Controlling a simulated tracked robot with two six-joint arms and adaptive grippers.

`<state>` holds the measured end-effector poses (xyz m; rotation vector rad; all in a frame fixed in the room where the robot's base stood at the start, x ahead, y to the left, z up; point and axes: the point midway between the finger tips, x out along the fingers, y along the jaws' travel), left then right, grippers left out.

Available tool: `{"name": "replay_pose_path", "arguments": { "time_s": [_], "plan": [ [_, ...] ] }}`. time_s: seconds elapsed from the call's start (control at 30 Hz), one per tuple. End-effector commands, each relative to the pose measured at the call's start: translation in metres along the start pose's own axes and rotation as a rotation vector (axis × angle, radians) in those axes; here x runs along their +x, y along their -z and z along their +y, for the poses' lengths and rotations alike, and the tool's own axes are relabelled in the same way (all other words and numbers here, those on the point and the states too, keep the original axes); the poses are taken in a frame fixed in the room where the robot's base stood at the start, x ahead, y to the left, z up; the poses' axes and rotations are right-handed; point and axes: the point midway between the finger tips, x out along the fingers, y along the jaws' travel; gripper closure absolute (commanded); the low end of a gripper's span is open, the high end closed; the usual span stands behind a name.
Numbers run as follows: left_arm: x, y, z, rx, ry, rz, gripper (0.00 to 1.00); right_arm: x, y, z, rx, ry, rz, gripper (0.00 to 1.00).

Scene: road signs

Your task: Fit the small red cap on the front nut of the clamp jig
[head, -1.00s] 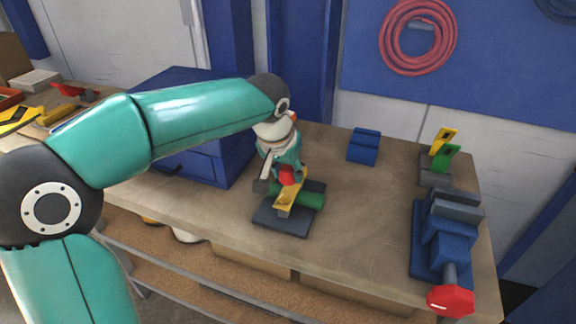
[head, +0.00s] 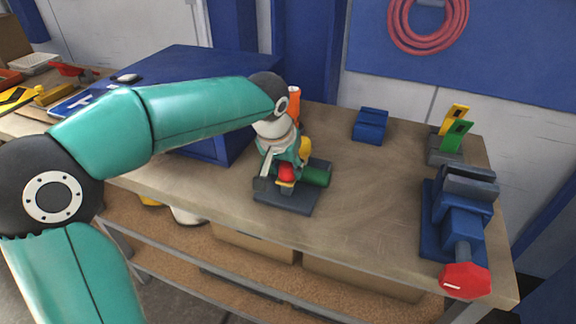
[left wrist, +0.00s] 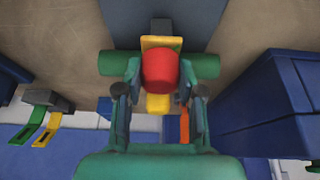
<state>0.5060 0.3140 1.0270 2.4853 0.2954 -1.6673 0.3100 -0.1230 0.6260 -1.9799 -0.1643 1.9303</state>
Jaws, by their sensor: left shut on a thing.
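The small red cap (head: 286,173) is held between the fingers of my left gripper (head: 284,168). In the left wrist view the red cap (left wrist: 160,73) sits between both fingers, over the yellow strap (left wrist: 162,42) of the clamp jig. The jig has a dark grey base (head: 299,204) and a green cylinder (head: 318,174), which shows on both sides of the gripper in the wrist view (left wrist: 207,65). The cap and gripper hide the front nut, and I cannot tell whether the cap touches it. My right gripper is not in view.
A blue box (head: 222,82) stands left of the jig, behind my left arm. A small blue block (head: 371,125) is behind right. Yellow and green pieces (head: 456,137) and a blue vise with a red knob (head: 463,280) are at the right. The bench's middle right is clear.

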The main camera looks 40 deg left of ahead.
Motion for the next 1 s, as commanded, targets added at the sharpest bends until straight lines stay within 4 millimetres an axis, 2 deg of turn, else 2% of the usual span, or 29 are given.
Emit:
{"name": "replay_pose_path", "arguments": {
  "time_s": [0.73, 0.77, 0.9, 1.0],
  "plan": [
    [0.0051, -0.0022, -0.0004, -0.001, 0.000, 0.000, 0.73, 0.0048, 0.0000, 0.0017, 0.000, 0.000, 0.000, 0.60],
    [0.0043, -0.0019, -0.0004, -0.001, 0.000, 0.000, 0.57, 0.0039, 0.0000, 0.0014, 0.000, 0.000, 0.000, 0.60],
    [0.0042, -0.0019, -0.0003, -0.001, 0.000, 0.000, 0.34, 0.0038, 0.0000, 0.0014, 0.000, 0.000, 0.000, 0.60],
    [0.0042, -0.0018, -0.0003, 0.000, 0.000, 0.000, 0.33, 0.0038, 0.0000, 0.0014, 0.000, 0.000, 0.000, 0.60]
  ]
}}
